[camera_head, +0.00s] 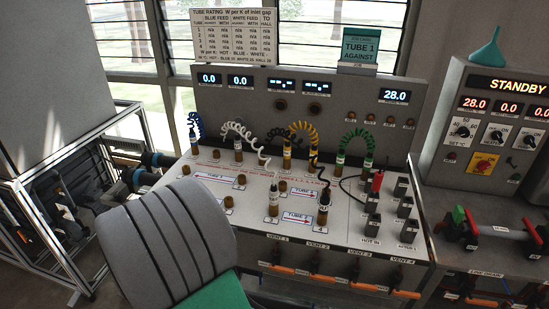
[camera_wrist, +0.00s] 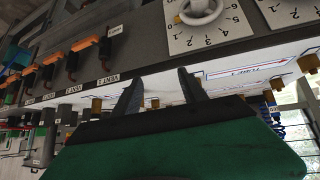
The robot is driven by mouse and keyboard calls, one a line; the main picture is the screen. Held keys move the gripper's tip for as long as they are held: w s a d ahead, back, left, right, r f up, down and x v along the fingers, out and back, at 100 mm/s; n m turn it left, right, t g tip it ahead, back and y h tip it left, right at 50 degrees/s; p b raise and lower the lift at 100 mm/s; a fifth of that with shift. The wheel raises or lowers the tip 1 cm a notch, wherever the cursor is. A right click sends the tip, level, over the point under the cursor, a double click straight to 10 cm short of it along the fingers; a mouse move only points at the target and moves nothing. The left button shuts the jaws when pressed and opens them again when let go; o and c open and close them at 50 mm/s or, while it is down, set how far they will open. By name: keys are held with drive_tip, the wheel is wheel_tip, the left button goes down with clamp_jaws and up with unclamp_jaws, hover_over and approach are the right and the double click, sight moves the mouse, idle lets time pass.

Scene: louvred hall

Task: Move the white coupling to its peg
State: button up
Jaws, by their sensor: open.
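In the head view a white coiled hose (camera_head: 239,130) arches over the bench panel and runs down to a coupling (camera_head: 274,191) with a white band, upright on the panel; I take this as the white coupling. Bare brass pegs stand nearby, among them one at the left (camera_head: 185,170), one behind (camera_head: 242,180) and one to the right (camera_head: 283,186); I cannot tell which is its peg. In the wrist view my gripper (camera_wrist: 160,78) has its two dark fingers apart, with nothing between them. It is near the bench's front edge, apart from the coupling. The gripper is not clear in the head view.
Blue (camera_head: 195,122), yellow (camera_head: 302,130) and green (camera_head: 356,138) coiled hoses stand at the back. A black-hosed coupling (camera_head: 323,204) is close right of the white one. A red-topped plug (camera_head: 377,182) and black posts fill the right. Orange vent handles (camera_head: 328,278) line the front.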

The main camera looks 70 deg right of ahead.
sight(270, 196)
drive_tip(key=s+d+r+m+g+h+p, duration=0.2)
drive_tip(key=s+d+r+m+g+p, duration=0.15)
drive_tip(key=s+d+r+p, duration=0.35)
drive_tip(key=shift+m+t, duration=0.25)
drive_tip(key=shift+t, duration=0.2)
drive_tip(key=b+x, duration=0.2)
drive_tip(key=x, duration=0.1)
drive_tip(key=b+x, duration=0.3)
drive_tip(key=d+r+b+x, duration=0.1)
drive_tip(key=b+x, duration=0.1)
drive_tip(key=x, duration=0.1)
drive_tip(key=shift+w, duration=0.25)
drive_tip(key=shift+d+f+b, duration=0.1)
drive_tip(key=shift+d+b, duration=0.15)
drive_tip(key=shift+b, duration=0.1)
drive_tip(key=shift+b, duration=0.35)
drive_tip(key=shift+c, duration=0.4)
clamp_jaws()
